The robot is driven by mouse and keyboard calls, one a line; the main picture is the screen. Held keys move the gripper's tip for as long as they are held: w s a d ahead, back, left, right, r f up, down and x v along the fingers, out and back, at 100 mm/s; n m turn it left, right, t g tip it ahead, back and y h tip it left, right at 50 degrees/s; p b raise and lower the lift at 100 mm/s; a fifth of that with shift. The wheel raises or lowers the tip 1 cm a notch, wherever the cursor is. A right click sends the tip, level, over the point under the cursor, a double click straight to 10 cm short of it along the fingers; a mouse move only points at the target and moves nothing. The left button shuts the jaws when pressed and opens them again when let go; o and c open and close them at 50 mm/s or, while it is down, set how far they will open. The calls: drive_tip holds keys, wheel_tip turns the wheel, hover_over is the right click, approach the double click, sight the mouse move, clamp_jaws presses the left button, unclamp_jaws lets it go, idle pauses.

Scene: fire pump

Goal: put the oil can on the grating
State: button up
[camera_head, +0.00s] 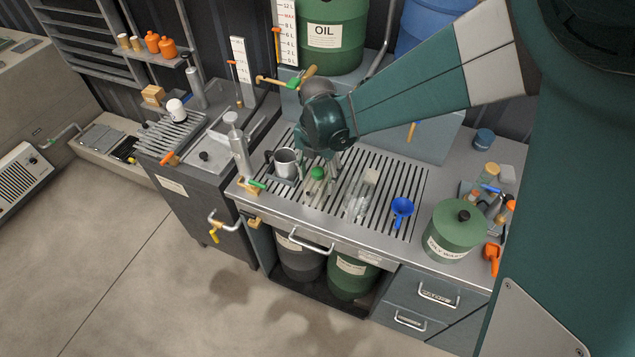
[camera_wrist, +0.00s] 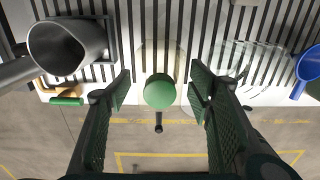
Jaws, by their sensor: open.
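My gripper (camera_head: 319,168) is open above the slotted grating (camera_head: 345,215), pointing down. A round green cap (camera_wrist: 160,92) shows between its fingers in the wrist view, apart from both; in the head view this green top (camera_head: 317,173) seems to sit on a clear container standing on the grating. A grey metal jug (camera_head: 285,162) with a dark handle stands on the grating to the left, and also shows in the wrist view (camera_wrist: 65,45). I cannot tell which vessel is the oil can.
A clear glass vessel (camera_head: 358,203) and a blue funnel (camera_head: 402,208) are on the grating to the right. A green lidded can (camera_head: 455,230) stands beyond its right end. Valve handles and a green drum marked OIL (camera_head: 333,38) are behind. Bare slats lie between the vessels.

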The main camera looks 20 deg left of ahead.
wheel_tip(320, 180, up, 8)
drive_tip(key=shift+f, duration=0.25)
idle(0.7)
drive_tip(key=shift+d+r, duration=0.15)
drive_tip(key=shift+d, duration=0.1)
drive_tip(key=d+r+m+t, duration=0.1)
drive_tip(key=d+r+m, duration=0.4)
drive_tip(key=d, duration=0.4)
drive_tip(key=d+r+m+t+y, duration=0.1)
drive_tip(key=d+r+m, duration=0.2)
drive_tip(key=d+m, duration=0.45)
drive_tip(key=d+r+m+t, duration=0.1)
drive_tip(key=d+r+m, duration=0.4)
drive_tip(key=d, duration=0.5)
drive_tip(key=s+d+m+t, duration=0.2)
drive_tip(key=s+d+m, duration=0.4)
drive_tip(key=d+m, duration=0.3)
drive_tip(key=s+d+r+m+t+h, duration=0.1)
drive_tip(key=s+d+m+t, duration=0.1)
drive_tip(key=s+d+m, duration=0.4)
drive_tip(key=d+m, duration=0.3)
drive_tip(key=d, duration=0.2)
